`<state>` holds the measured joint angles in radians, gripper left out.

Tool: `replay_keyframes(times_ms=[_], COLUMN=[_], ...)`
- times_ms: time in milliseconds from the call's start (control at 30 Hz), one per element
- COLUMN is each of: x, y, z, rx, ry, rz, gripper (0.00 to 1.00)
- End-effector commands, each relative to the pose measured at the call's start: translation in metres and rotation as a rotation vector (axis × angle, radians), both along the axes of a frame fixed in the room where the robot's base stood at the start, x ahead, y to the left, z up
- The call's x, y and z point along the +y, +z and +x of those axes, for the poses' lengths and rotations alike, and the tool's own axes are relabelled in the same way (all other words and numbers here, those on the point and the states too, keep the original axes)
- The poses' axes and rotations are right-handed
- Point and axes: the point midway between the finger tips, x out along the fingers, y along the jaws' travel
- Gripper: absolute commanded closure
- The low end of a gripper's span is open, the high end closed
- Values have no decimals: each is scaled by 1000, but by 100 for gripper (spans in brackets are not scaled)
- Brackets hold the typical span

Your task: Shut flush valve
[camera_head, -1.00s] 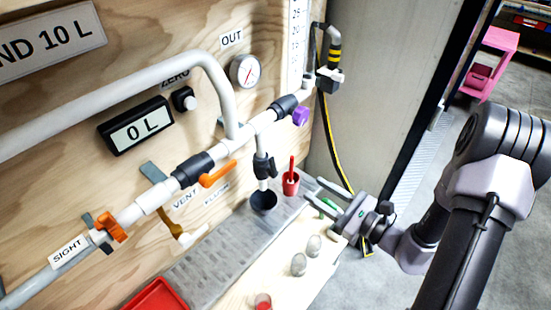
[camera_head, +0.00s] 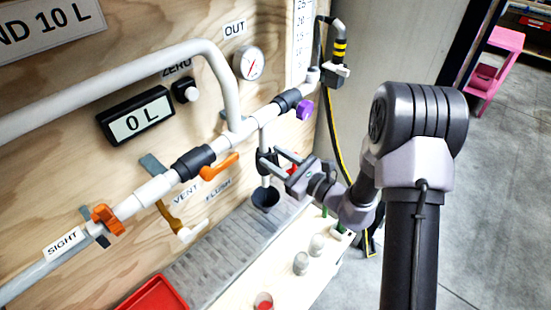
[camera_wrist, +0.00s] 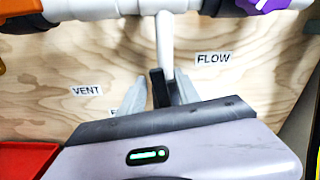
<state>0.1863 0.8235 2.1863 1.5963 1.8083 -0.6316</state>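The flush valve (camera_head: 265,161) is a black valve on the short white drop pipe below the main line, above a dark cup (camera_head: 264,199). In the wrist view its black lever (camera_wrist: 158,88) hangs below the white drop pipe (camera_wrist: 164,45). My gripper (camera_head: 268,160) has reached the valve from the right. In the wrist view the fingers of my gripper (camera_wrist: 158,92) stand apart, one on each side of the lever. A gap shows on the left side; contact on the right cannot be told. My gripper partly hides the valve in the head view.
The main pipe carries an orange lever (camera_head: 219,167), an orange knob (camera_head: 107,219) and a purple knob (camera_head: 305,109). A brown-handled vent valve (camera_head: 170,216) hangs left. A grey drip tray (camera_head: 215,248) and red tray (camera_head: 158,294) lie below. The display (camera_head: 137,121) reads 0 L.

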Motion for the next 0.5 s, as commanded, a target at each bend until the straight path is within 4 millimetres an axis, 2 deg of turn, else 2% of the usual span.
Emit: replay_keyframes(times_ms=[33,200,500], x=[0,0,0], y=[0,0,0], z=[0,0,0], rx=[0,0,0], ry=[0,0,0], rz=[0,0,0], gripper=[69,100,100])
